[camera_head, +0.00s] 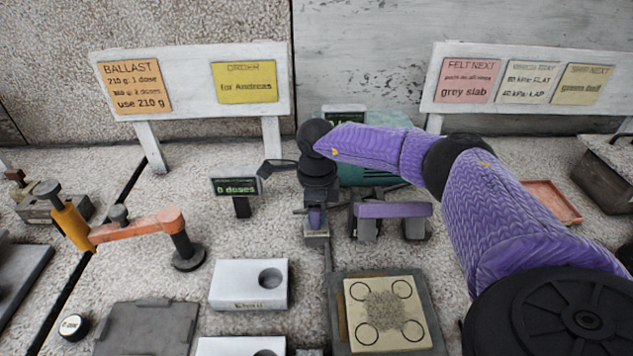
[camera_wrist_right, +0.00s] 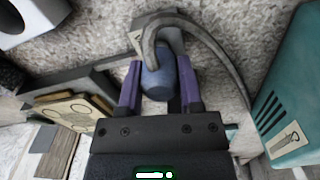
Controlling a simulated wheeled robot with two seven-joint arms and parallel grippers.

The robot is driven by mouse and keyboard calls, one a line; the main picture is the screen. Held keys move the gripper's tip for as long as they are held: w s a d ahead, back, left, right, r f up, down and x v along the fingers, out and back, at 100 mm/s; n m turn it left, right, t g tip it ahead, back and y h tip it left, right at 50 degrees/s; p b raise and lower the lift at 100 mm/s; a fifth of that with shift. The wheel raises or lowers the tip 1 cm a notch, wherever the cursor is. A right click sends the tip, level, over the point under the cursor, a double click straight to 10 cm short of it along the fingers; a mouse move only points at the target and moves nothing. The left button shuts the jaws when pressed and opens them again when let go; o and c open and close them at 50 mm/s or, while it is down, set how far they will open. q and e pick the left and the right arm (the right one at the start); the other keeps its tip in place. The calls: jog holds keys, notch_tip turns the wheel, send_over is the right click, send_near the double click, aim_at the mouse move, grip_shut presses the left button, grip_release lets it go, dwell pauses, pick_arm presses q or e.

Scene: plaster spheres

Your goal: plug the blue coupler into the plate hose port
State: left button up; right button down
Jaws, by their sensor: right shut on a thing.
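The blue coupler (camera_wrist_right: 158,79) sits between the two purple fingers of my right gripper (camera_wrist_right: 159,92) in the right wrist view, and the gripper is shut on it. A grey hose (camera_wrist_right: 212,48) curves from the coupler over to the right. A small grey block (camera_wrist_right: 168,38) lies just beyond the coupler; I cannot tell whether they touch. In the head view my right gripper (camera_head: 316,216) points down over a small labelled block (camera_head: 316,238), and the coupler is hidden. A beige plate with ringed corners (camera_head: 387,310) lies in front. I cannot make out its hose port. My left gripper is out of view.
A purple-topped stand (camera_head: 392,210) is just right of the gripper, and a teal machine (camera_head: 370,173) is behind. A dose display (camera_head: 236,188) and an orange swing arm (camera_head: 135,227) stand to the left. A white block with a hole (camera_head: 235,283) lies front left.

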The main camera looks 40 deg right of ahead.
jog(key=shift+f+b, duration=0.4)
jog(key=shift+f, duration=0.35)
jog(key=shift+c, duration=0.9)
grip_release()
jog(key=shift+r, duration=0.1)
notch_tip(320, 180, up, 4)
jog(key=p, duration=0.3)
jog(key=shift+p, duration=0.35)
